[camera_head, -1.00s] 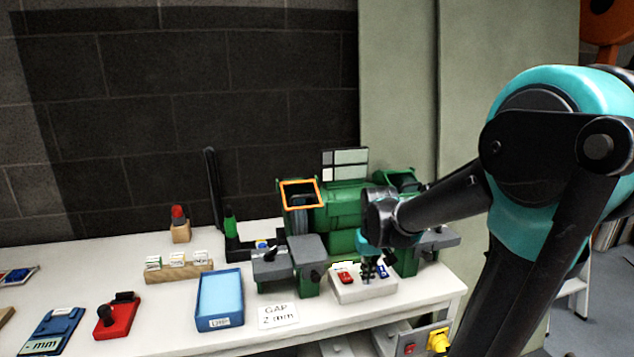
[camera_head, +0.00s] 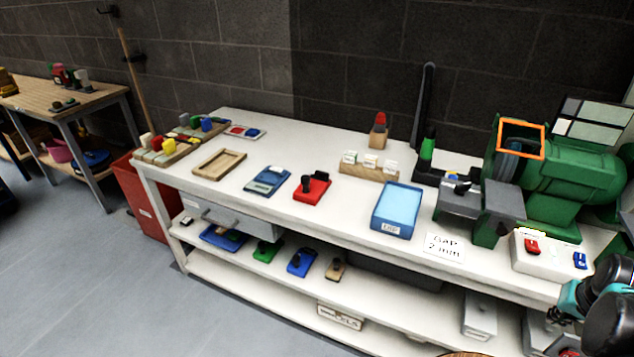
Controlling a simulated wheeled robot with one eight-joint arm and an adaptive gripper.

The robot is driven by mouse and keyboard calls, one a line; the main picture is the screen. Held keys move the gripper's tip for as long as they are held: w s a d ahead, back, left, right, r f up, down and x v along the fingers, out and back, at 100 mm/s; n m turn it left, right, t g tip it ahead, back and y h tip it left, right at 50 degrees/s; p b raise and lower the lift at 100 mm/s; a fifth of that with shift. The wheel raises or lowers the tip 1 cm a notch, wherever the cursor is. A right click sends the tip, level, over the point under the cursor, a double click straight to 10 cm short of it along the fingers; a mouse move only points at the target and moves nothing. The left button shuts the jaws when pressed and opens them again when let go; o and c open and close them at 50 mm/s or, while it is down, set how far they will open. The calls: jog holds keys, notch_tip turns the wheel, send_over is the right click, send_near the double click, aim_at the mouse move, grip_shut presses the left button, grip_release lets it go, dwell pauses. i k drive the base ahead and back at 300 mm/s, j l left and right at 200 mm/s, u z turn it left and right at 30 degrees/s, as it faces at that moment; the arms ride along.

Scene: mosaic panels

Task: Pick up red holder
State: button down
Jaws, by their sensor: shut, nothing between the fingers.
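A red holder (camera_head: 311,187), a flat red block with a black knob and a black bar on top, lies on the white workbench (camera_head: 335,217) left of the middle. My gripper (camera_head: 564,321) is at the lower right edge of the head view, in front of the bench's right end. It is far to the right of the red holder and apart from it. Its fingers are small and dark here, shut and empty. Nothing hides the red holder.
A blue device (camera_head: 267,181) lies just left of the holder, and a blue tray (camera_head: 397,210) stands to its right. A wooden block with white tags (camera_head: 370,170) is behind. A green grinder (camera_head: 556,177) and a white switch box (camera_head: 552,254) fill the right end.

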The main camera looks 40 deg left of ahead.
aim_at(310, 192)
jog(key=u, duration=1.7)
